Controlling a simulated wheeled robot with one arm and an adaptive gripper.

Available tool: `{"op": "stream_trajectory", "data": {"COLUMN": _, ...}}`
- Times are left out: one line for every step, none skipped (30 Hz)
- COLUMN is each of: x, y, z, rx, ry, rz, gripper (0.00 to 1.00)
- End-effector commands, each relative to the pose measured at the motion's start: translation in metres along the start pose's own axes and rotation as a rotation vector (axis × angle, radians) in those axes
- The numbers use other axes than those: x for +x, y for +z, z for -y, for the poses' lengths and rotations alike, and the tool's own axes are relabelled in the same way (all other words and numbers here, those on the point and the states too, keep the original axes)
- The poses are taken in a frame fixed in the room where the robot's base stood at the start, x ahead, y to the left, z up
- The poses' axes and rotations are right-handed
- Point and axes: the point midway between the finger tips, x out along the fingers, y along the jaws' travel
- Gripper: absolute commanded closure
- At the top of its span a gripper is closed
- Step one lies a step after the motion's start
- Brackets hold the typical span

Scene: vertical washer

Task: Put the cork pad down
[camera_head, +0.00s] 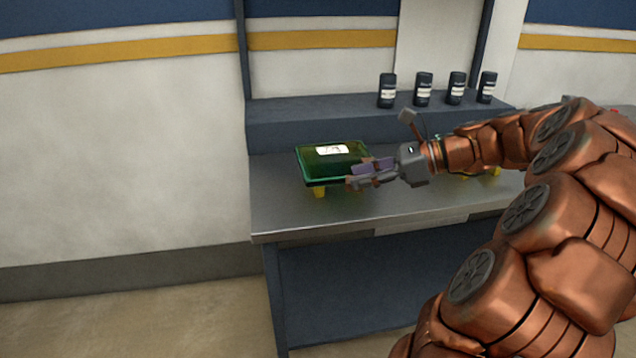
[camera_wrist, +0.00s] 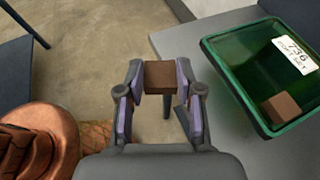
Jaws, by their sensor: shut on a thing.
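My gripper (camera_head: 365,174) is shut on a brown cork pad (camera_wrist: 160,76), held between the purple-lined fingers in the wrist view. In the head view the gripper is just right of a green tray (camera_head: 310,181), and I cannot make out the pad there. The tray (camera_wrist: 225,73) is to the right of the held pad in the wrist view, apart from it. A second brown pad (camera_wrist: 281,108) lies inside the tray near a white label reading 736.
The grey metal table (camera_head: 290,218) has bare surface in front of the tray. Several dark bottles (camera_head: 423,90) stand on the raised blue shelf (camera_head: 320,120) behind. Floor (camera_wrist: 120,30) shows past the table edge in the wrist view.

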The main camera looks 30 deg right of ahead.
Motion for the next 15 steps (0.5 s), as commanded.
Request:
{"op": "stream_trajectory", "data": {"x": -0.002, "y": -0.002, "z": -0.002, "rx": -0.001, "ry": 0.002, "rz": 0.000, "gripper": 0.80}}
{"op": "stream_trajectory", "data": {"x": -0.003, "y": -0.001, "z": -0.003, "rx": -0.001, "ry": 0.003, "rz": 0.001, "gripper": 0.80}}
{"op": "stream_trajectory", "data": {"x": -0.003, "y": 0.000, "z": -0.005, "rx": 0.000, "ry": 0.004, "rz": 0.003, "gripper": 0.80}}
{"op": "stream_trajectory", "data": {"x": -0.003, "y": 0.002, "z": -0.006, "rx": 0.001, "ry": 0.003, "rz": 0.004, "gripper": 0.80}}
{"op": "stream_trajectory", "data": {"x": -0.003, "y": 0.004, "z": -0.007, "rx": 0.003, "ry": 0.002, "rz": 0.007, "gripper": 0.80}}
{"op": "stream_trajectory", "data": {"x": -0.002, "y": 0.007, "z": -0.009, "rx": 0.005, "ry": -0.001, "rz": 0.011, "gripper": 0.80}}
{"op": "stream_trajectory", "data": {"x": -0.001, "y": 0.009, "z": -0.010, "rx": 0.007, "ry": -0.005, "rz": 0.014, "gripper": 0.80}}
{"op": "stream_trajectory", "data": {"x": 0.001, "y": 0.011, "z": -0.011, "rx": 0.009, "ry": -0.009, "rz": 0.017, "gripper": 0.80}}
{"op": "stream_trajectory", "data": {"x": 0.004, "y": 0.013, "z": -0.013, "rx": 0.013, "ry": -0.011, "rz": 0.019, "gripper": 0.80}}
{"op": "stream_trajectory", "data": {"x": 0.006, "y": 0.015, "z": -0.015, "rx": 0.015, "ry": -0.012, "rz": 0.022, "gripper": 0.80}}
{"op": "stream_trajectory", "data": {"x": 0.009, "y": 0.017, "z": -0.017, "rx": 0.016, "ry": -0.016, "rz": 0.025, "gripper": 0.80}}
{"op": "stream_trajectory", "data": {"x": 0.012, "y": 0.018, "z": -0.019, "rx": 0.017, "ry": -0.021, "rz": 0.026, "gripper": 0.80}}
{"op": "stream_trajectory", "data": {"x": 0.015, "y": 0.019, "z": -0.021, "rx": 0.018, "ry": -0.020, "rz": 0.027, "gripper": 0.80}}
{"op": "stream_trajectory", "data": {"x": 0.018, "y": 0.021, "z": -0.024, "rx": 0.018, "ry": -0.019, "rz": 0.030, "gripper": 0.80}}
{"op": "stream_trajectory", "data": {"x": 0.021, "y": 0.022, "z": -0.026, "rx": 0.018, "ry": -0.022, "rz": 0.031, "gripper": 0.80}}
